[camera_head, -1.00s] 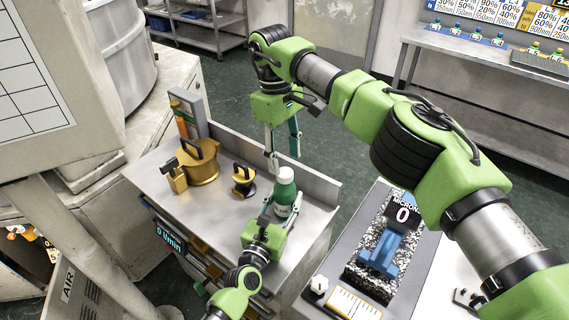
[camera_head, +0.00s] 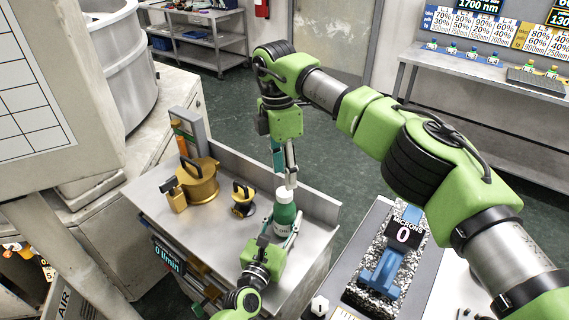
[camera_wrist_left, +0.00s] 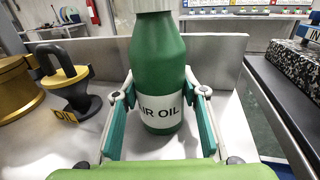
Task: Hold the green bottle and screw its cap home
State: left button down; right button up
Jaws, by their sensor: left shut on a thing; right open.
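The green bottle (camera_head: 283,218) stands upright on the grey metal bench top. Its white cap (camera_head: 284,194) sits on its neck; the cap's lower part shows at the top of the left wrist view (camera_wrist_left: 153,5). My left gripper (camera_head: 282,234) is shut around the bottle's lower body, and its pads flank the "AIR OIL" label in the left wrist view (camera_wrist_left: 160,105). My right gripper (camera_head: 285,180) points down at the cap from above, open, with its fingers nearly in line from this view. Whether they touch the cap, I cannot tell.
The bench has a raised back edge (camera_head: 312,203). A blue piece on a speckled block (camera_head: 381,271) lies to the right.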

aim_at(285, 192)
jog(key=n, duration=0.6)
jog(key=shift+r+n, duration=0.3)
jog(key=shift+n, duration=0.1)
jog(key=n, duration=0.4)
jog(key=shift+r, duration=0.15)
jog(key=n, duration=0.4)
jog(key=shift+r, duration=0.15)
jog(key=n, duration=0.6)
jog(key=shift+r+n+y, duration=0.2)
jog(key=shift+n+y, duration=0.1)
jog(key=n, duration=0.7)
jog(key=shift+s+r+t, duration=0.15)
jog(key=shift+r+t, duration=0.1)
jog(key=shift+t, duration=0.05)
jog(key=shift+f, duration=4)
